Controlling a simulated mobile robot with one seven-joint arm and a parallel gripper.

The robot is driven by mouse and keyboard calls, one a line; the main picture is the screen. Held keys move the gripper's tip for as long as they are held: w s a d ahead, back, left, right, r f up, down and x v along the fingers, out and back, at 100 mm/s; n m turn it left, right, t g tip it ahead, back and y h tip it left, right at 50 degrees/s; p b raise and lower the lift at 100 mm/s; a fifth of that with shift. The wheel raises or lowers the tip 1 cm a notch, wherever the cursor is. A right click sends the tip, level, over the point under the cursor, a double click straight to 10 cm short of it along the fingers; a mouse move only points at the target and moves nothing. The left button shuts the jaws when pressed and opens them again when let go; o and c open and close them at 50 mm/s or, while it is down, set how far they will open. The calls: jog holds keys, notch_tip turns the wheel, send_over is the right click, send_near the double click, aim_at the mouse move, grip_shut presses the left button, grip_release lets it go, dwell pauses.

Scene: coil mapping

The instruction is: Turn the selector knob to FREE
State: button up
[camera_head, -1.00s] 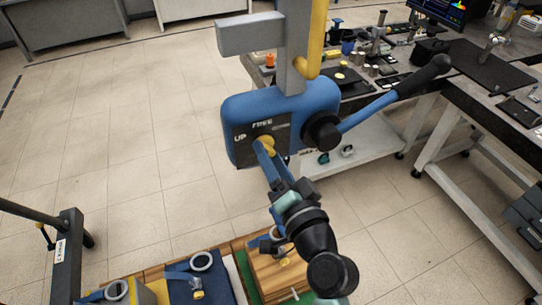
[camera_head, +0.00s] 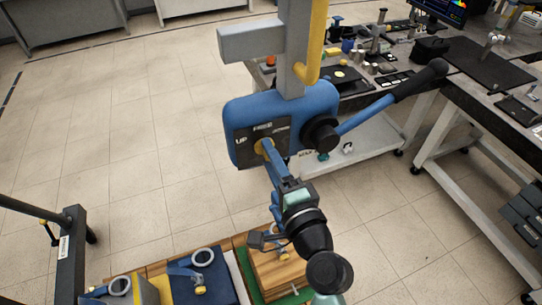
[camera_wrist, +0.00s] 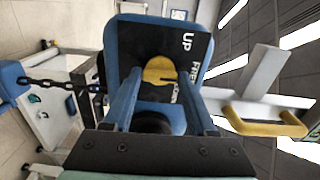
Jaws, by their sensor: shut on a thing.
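The selector knob (camera_head: 260,147) is yellow and sits on a dark plate (camera_head: 250,155) on the face of a blue housing (camera_head: 295,102). The plate carries the words UP at left and FREE at top, and a third label at right that I cannot read. My gripper (camera_head: 267,150) reaches up to the knob from below and is shut on it. In the wrist view the yellow knob (camera_wrist: 159,69) shows between the blue fingers of my gripper (camera_wrist: 161,84). The fingers hide part of it, so I cannot tell exactly which label it points to.
A blue lever with a black grip (camera_head: 428,75) extends right from a black hub (camera_head: 322,133). A grey post with a yellow bar (camera_head: 316,45) rises above the housing. Wooden blocks and ringed blue straps (camera_head: 200,262) lie below. A cluttered bench stands behind at right; the left floor is clear.

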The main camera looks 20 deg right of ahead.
dwell(0.3)
jog(key=o, duration=1.4)
jog(key=shift+c, duration=0.2)
jog(key=shift+s, duration=0.1)
jog(key=s+b, duration=0.5)
jog(key=s, duration=0.7)
jog(key=shift+s+d, duration=0.25)
jog(key=shift+s, duration=0.15)
